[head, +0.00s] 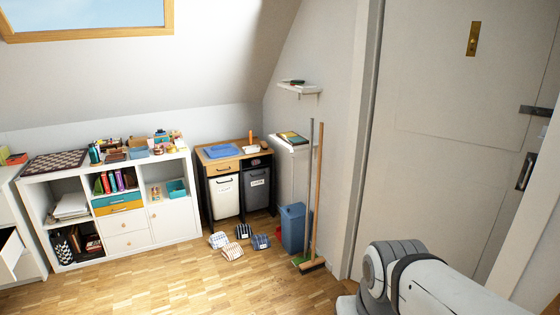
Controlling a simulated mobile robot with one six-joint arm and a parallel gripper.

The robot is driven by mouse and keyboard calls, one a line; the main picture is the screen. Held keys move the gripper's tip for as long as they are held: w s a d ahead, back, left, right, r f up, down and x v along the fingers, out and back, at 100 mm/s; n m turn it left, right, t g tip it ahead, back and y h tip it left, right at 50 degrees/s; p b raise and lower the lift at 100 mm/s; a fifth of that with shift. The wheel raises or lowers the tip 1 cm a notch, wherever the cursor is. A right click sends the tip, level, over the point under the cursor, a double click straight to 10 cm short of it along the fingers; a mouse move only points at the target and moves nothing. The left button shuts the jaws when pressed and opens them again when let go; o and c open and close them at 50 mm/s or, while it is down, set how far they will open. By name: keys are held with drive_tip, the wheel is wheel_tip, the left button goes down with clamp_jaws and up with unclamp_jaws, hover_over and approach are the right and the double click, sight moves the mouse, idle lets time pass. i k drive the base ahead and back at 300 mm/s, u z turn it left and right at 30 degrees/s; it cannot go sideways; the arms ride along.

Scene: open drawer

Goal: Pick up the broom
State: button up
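My gripper is not visible.
The blue bin (292,228) has a red item beside it. Several striped bundles (233,251) lie on the floor. A cabinet with bins (228,151) and a white shelf unit (107,250) line the wall. A closed door (450,130) is right. The front parquet floor (180,285) is clear.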

sight(317, 262)
drive_tip(key=i, duration=3.05)
drive_tip(key=u, duration=0.15)
